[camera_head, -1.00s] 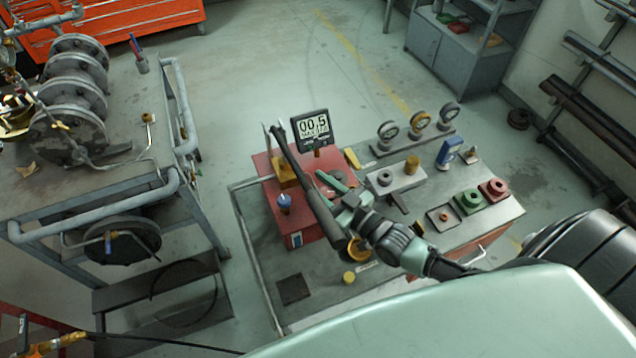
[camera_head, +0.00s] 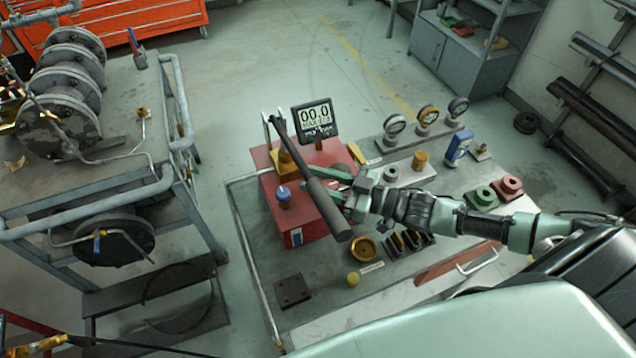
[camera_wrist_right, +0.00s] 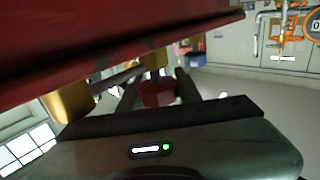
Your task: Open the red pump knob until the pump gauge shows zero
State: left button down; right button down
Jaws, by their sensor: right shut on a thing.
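The red pump box (camera_head: 300,226) stands on the grey workbench, with a long black lever (camera_head: 310,182) slanting across its top. The pump gauge (camera_head: 315,117) stands behind it and its display reads 00.0. My right gripper (camera_head: 330,180) reaches in from the right, low at the pump's right side, partly behind the lever. In the right wrist view, its fingers (camera_wrist_right: 157,88) are shut on the red knob (camera_wrist_right: 158,93), under the edge of the red box. In the head view the knob is hidden by the gripper and lever.
A blue-topped part (camera_head: 284,196) and a brass block (camera_head: 287,163) sit on the pump. Dial gauges (camera_head: 427,117), a brass ring (camera_head: 363,249), and green (camera_head: 480,198) and red (camera_head: 508,186) blocks are on the bench. A cart with large discs (camera_head: 56,124) stands left; floor between is clear.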

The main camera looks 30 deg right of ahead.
jog(key=shift+r, duration=0.1)
jog(key=c, duration=1)
grip_release()
jog(key=shift+w, duration=0.1)
jog(key=shift+s+d, duration=0.15)
jog(key=shift+s, duration=0.15)
jog(key=shift+b+v, duration=0.55)
jog(key=shift+v, duration=3)
